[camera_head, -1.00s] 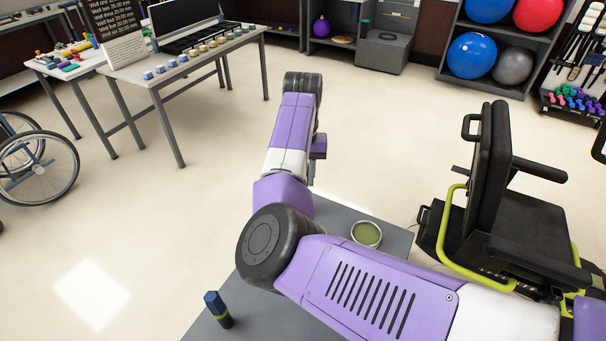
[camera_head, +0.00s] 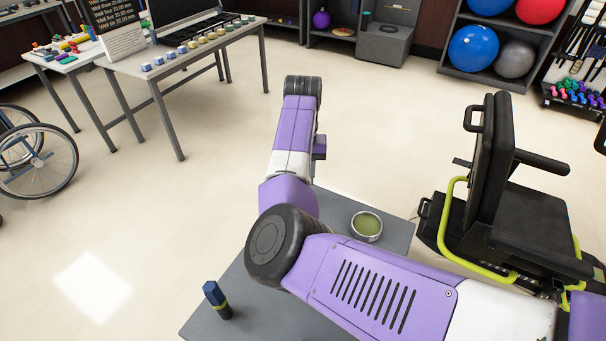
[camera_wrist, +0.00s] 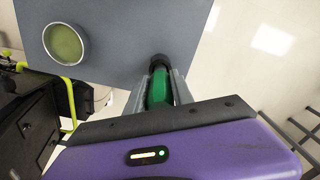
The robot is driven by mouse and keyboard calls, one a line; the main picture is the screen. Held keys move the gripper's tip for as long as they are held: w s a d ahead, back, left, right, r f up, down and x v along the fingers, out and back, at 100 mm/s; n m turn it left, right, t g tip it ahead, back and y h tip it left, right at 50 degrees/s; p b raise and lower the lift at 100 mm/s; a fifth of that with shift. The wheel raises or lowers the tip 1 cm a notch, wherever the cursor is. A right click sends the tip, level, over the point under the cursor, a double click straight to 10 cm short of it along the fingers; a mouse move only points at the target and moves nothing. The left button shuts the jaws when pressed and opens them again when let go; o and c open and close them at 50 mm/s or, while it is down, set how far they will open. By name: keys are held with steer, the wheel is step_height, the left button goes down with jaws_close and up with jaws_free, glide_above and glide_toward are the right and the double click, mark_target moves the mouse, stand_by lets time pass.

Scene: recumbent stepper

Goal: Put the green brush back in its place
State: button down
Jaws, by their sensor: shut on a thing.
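The green brush (camera_wrist: 159,88) is between the two fingers of my gripper (camera_wrist: 158,92) in the wrist view, with a dark round end (camera_wrist: 160,62) pointing away from the palm. My gripper is shut on it, over the grey table top (camera_wrist: 112,50). I cannot tell whether the brush touches the table. A round metal-rimmed cup with a green inside (camera_wrist: 65,44) stands apart from the brush, to its left; it also shows in the head view (camera_head: 367,226). In the head view my gripper and the brush are hidden behind my arm.
A black seat with a yellow-green frame (camera_head: 500,195) is close on the right. Open floor lies left; a wheelchair (camera_head: 38,160) stands beyond it.

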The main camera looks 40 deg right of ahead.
steer(key=shift+f, duration=0.65)
steer(key=c, duration=1)
jaws_free()
steer(key=shift+r, duration=0.2)
